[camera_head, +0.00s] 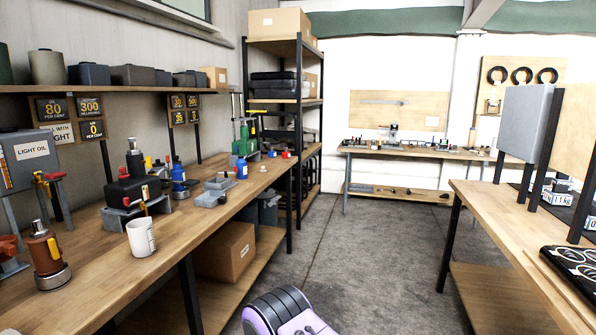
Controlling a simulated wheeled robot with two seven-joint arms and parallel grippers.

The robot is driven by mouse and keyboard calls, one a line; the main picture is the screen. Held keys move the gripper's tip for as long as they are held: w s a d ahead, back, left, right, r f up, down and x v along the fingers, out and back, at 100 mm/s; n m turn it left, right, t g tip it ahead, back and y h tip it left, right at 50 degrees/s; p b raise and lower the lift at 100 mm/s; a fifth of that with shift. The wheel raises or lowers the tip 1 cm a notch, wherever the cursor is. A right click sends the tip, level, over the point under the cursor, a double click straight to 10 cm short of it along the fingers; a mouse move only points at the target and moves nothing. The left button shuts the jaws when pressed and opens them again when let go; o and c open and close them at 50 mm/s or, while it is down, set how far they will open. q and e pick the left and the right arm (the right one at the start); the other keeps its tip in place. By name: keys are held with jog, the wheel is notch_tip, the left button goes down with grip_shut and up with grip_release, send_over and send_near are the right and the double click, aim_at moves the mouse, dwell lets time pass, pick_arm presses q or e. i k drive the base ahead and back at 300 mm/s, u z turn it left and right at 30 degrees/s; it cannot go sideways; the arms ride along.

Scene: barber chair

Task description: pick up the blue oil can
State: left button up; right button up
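A small blue can-like container (178,173) stands on the left workbench, just right of a black device (130,180). A second small blue container (242,168) with a pale top stands farther along the same bench, beside a green machine (245,140). Both are small in the picture, and I cannot tell for sure which one is the oil can. Both look upright, and nothing holds them. Neither of my grippers shows in the head view.
The left workbench (95,285) also holds a white mug (141,238), a brown-and-grey canister (46,255) and grey trays (213,194). A cardboard box (225,250) sits on its lower shelf. The right workbench (500,215) stands opposite. Grey floor (375,255) between them is clear.

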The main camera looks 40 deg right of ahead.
aim_at(241, 174)
jog(key=z, duration=1.6)
jog(key=i, duration=3.15)
jog(key=u, duration=0.15)
